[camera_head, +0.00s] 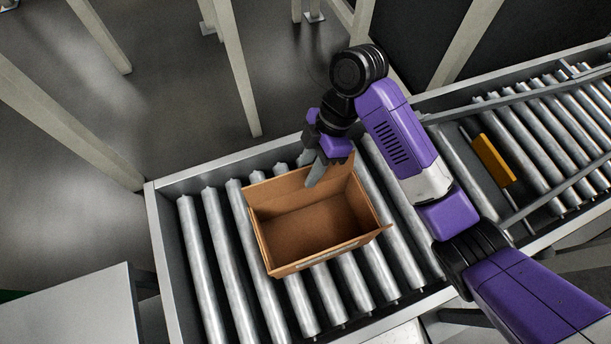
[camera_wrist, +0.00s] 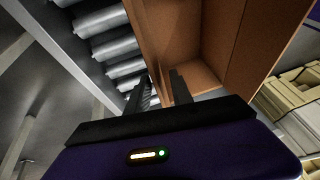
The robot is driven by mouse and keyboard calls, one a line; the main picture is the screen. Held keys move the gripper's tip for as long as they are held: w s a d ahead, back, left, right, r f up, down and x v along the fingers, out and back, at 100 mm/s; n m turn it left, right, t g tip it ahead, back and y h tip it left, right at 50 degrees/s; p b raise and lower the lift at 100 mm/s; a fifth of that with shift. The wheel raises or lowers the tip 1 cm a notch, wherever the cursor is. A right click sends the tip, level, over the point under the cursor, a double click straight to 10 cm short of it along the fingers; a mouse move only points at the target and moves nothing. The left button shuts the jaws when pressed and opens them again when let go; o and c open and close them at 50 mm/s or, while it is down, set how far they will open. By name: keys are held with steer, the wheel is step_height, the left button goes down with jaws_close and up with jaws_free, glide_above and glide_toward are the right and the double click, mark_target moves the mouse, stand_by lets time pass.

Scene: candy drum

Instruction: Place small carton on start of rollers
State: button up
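The small carton (camera_head: 310,223) is an open-topped brown cardboard box. It stands upright on the metal rollers at the left end of the conveyor, turned slightly against them. My gripper (camera_head: 316,170) is at its far wall, pointing down, with one grey finger visible inside the box. In the wrist view my gripper's two fingers (camera_wrist: 160,88) are apart, one on the roller side and one on the inner side of the carton's wall (camera_wrist: 150,35). A gap shows between them; contact with the wall is not clear.
The conveyor's metal frame (camera_head: 152,235) edges the rollers; bare rollers (camera_head: 190,250) lie left of the carton. A yellow-orange block (camera_head: 494,160) sits on the conveyor at the right. A grey table (camera_head: 80,310) is at lower left. Pale posts (camera_head: 235,65) stand behind.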

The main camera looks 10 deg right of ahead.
steer(key=p+v, duration=0.1)
steer(key=v, duration=0.7)
steer(key=shift+r, duration=0.25)
steer(key=shift+d, duration=0.1)
steer(key=w+a+r+m+t+y, duration=0.3)
steer(key=w+a+r+m+t, duration=0.15)
steer(key=w+t, duration=0.2)
steer(key=w+a+r+m+t+y, duration=0.2)
steer(key=w+a+r+m+t, duration=0.1)
steer(key=w+r+m+t, duration=0.3)
steer(key=s+d+f+m+t+h, duration=0.2)
steer(key=s+d+m+t+h, duration=0.7)
steer(key=s+d+m, duration=0.7)
steer(key=s+d+f+n+g, duration=0.1)
steer(key=s+f+n+g, duration=0.1)
steer(key=s, duration=1.1)
steer(key=s+d+f+n+g, duration=0.1)
steer(key=s+f+n+g, duration=0.1)
steer(key=s, duration=1.1)
steer(key=shift+f+n, duration=0.45)
steer(key=shift+n, duration=0.8)
